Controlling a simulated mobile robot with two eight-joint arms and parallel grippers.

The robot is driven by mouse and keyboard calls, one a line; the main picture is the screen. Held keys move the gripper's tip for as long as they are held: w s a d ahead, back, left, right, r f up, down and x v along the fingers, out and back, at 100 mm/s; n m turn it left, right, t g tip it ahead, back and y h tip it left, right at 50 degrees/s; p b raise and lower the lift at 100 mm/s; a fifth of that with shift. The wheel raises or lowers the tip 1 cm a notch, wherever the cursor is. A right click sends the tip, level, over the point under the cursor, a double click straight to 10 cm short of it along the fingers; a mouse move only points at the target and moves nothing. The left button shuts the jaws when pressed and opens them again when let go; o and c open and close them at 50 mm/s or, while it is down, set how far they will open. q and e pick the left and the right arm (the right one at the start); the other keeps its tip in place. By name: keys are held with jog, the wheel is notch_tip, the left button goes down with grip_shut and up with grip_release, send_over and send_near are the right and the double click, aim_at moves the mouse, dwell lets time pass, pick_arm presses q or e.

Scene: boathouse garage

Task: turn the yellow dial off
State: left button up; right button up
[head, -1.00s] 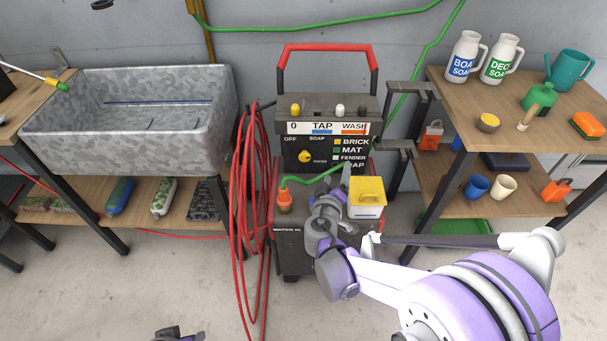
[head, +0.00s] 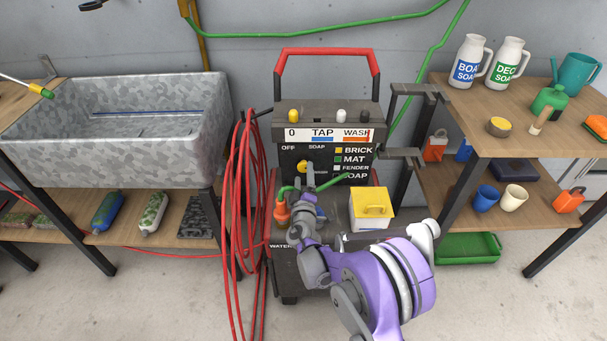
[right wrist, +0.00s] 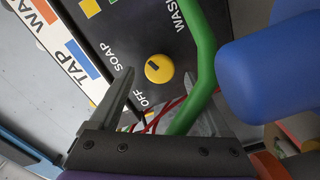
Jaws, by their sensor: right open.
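The yellow dial (head: 303,167) sits on the black front panel of the washer unit (head: 290,155), among the labels OFF, SOAP and WASH. In the right wrist view the dial (right wrist: 160,70) shows a short dark mark, which seems to lie on the SOAP side. My right gripper (head: 310,180) is in front of the panel, just below the dial and partly covering it in the head view. In the wrist view its open fingers (right wrist: 168,98) point at the panel, the dial ahead of and between them, apparently untouched. My left gripper is not in view.
A green hose (right wrist: 203,50) crosses in front of the panel and over one finger of my right gripper. A blue rounded object (right wrist: 265,75) is close beside it. A yellow-lidded box (head: 372,222) stands right of my gripper; red hose coils (head: 240,200) hang left.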

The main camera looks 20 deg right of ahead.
jog(key=shift+x, duration=0.95)
jog(key=shift+c, duration=0.2)
grip_shut()
